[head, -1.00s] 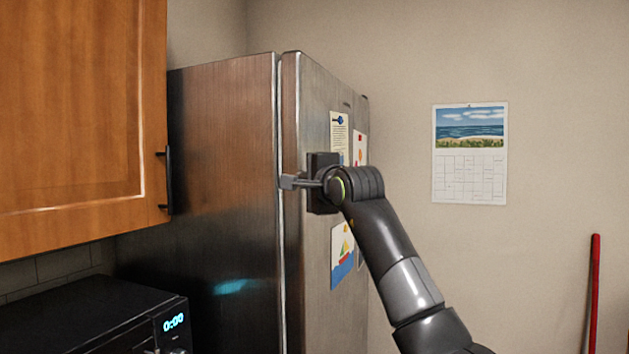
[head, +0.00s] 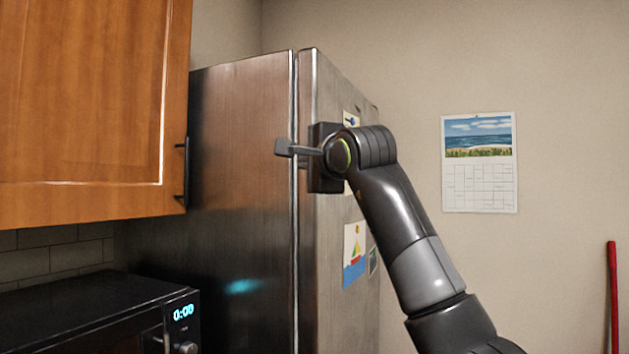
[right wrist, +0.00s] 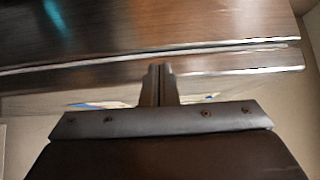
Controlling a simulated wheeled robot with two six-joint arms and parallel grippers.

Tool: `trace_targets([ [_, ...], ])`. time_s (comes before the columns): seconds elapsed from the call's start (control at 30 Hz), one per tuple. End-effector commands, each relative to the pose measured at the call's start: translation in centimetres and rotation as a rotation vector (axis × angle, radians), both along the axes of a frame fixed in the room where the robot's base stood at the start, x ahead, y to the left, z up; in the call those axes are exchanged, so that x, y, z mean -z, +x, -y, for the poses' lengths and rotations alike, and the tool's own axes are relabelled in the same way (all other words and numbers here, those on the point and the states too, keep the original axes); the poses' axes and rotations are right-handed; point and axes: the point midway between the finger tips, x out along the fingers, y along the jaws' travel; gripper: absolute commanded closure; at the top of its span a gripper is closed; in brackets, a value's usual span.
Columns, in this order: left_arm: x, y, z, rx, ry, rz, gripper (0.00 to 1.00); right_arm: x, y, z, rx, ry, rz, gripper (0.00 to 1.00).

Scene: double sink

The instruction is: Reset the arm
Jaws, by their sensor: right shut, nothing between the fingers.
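My right gripper (head: 284,148) is raised in front of the stainless steel fridge (head: 235,210), with its fingers pointing left across the seam near the fridge's edge. Its fingers are together and hold nothing. The right wrist view shows the shut fingers (right wrist: 157,84) in front of the fridge's steel surface (right wrist: 150,35) and its seam. I cannot tell whether they touch the fridge. My right arm comes in from the lower right. My left gripper is not in view.
A wooden cabinet (head: 85,100) with a dark handle hangs at the left, above a black microwave (head: 85,310). A calendar (head: 479,165) hangs on the back wall. A red pole (head: 612,290) stands at the far right. Papers on the fridge are partly hidden by my arm.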

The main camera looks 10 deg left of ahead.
Motion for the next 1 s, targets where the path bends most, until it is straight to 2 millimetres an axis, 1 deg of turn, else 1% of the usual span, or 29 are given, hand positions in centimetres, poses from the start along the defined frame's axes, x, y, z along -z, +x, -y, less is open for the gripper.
trace_targets([
  [0.03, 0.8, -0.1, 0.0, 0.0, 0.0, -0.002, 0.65, 0.4, -0.2, -0.1, 0.0, 0.0, 0.0, 1.0],
  [0.1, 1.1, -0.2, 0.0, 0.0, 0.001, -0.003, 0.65, 0.3, -0.4, -0.3, 0.001, 0.0, 0.0, 1.0],
  [0.4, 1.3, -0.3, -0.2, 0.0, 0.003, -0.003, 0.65, 0.1, -0.6, -0.4, -0.001, 0.003, -0.002, 1.0],
  [0.47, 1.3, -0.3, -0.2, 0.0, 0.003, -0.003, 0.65, 0.4, -0.5, -0.4, -0.012, 0.02, -0.006, 1.0],
  [0.57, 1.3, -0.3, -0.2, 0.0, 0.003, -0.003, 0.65, 1.7, 0.2, -0.3, -0.064, 0.102, -0.019, 1.0],
  [0.67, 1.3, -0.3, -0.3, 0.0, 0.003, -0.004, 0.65, 3.9, 1.0, 0.2, -0.159, 0.269, -0.045, 1.0],
  [0.7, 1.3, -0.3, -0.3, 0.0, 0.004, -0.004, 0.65, 4.9, 1.2, 0.6, -0.202, 0.354, -0.061, 1.0],
  [0.77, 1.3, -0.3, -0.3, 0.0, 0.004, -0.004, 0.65, 6.3, 1.5, 1.5, -0.27, 0.493, -0.082, 1.0],
  [0.87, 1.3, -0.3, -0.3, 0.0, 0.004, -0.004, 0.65, 8.6, 1.5, 3.6, -0.37, 0.731, -0.122, 1.0],
  [0.97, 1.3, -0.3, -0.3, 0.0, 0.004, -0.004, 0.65, 11.1, 1.4, 6.6, -0.455, 0.977, -0.163, 1.0],
  [1.0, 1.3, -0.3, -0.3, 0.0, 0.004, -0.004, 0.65, 12.2, 1.3, 8.0, -0.484, 1.077, -0.18, 1.0],
])
